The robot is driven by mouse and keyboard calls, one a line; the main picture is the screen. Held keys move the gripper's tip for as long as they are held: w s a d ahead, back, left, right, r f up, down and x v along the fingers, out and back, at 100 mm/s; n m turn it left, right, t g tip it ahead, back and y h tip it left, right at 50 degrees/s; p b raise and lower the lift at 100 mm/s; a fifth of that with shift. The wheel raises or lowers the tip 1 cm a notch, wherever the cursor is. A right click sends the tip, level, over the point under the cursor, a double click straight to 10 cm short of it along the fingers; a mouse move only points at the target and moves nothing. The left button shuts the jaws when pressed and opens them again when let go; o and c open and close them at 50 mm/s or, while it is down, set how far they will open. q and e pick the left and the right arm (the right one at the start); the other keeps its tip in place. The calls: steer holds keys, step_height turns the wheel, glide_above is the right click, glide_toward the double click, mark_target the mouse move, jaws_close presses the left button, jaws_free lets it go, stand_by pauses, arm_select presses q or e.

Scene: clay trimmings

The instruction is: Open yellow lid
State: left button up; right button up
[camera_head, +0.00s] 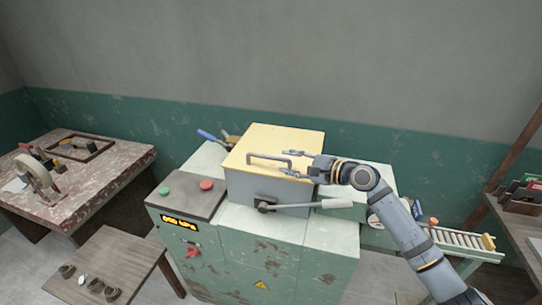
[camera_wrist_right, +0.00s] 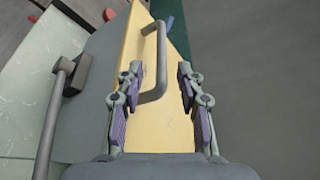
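The yellow lid (camera_head: 270,142) lies closed on top of the grey box of the green machine. Its grey bar handle (camera_head: 268,159) runs along the front part of the lid. My right gripper (camera_head: 287,162) is over the lid at the right end of the handle, with its fingers spread. In the right wrist view the handle (camera_wrist_right: 158,65) stands up from the yellow lid (camera_wrist_right: 174,118), and its near end reaches between the open fingers (camera_wrist_right: 158,92). No grip on the handle shows. My left gripper is not in view.
A lever with a pale grip (camera_head: 335,203) sticks out across the box front; it also shows in the right wrist view (camera_wrist_right: 48,125). A control panel with green and red buttons (camera_head: 206,184) is at the left. A roller rack (camera_head: 460,239) stands at the right.

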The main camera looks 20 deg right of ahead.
mark_target(271, 158)
steer(key=p+x, duration=0.1)
steer(key=x, duration=0.2)
steer(key=shift+w+d+r, duration=0.1)
steer(key=shift+w+r, duration=0.05)
steer(key=shift+w, duration=0.15)
steer(key=x, duration=0.2)
steer(key=p+x, duration=0.1)
steer(key=x, duration=0.1)
steer(key=shift+s+a, duration=0.15)
steer(key=shift+a, duration=0.15)
steer(key=shift+w+f, duration=0.2)
steer(key=shift+w, duration=0.05)
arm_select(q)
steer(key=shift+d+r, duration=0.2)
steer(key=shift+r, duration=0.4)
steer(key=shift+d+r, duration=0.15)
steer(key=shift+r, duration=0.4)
arm_select(e)
steer(key=shift+c, duration=0.6)
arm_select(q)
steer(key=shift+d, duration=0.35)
arm_select(e)
jaws_close()
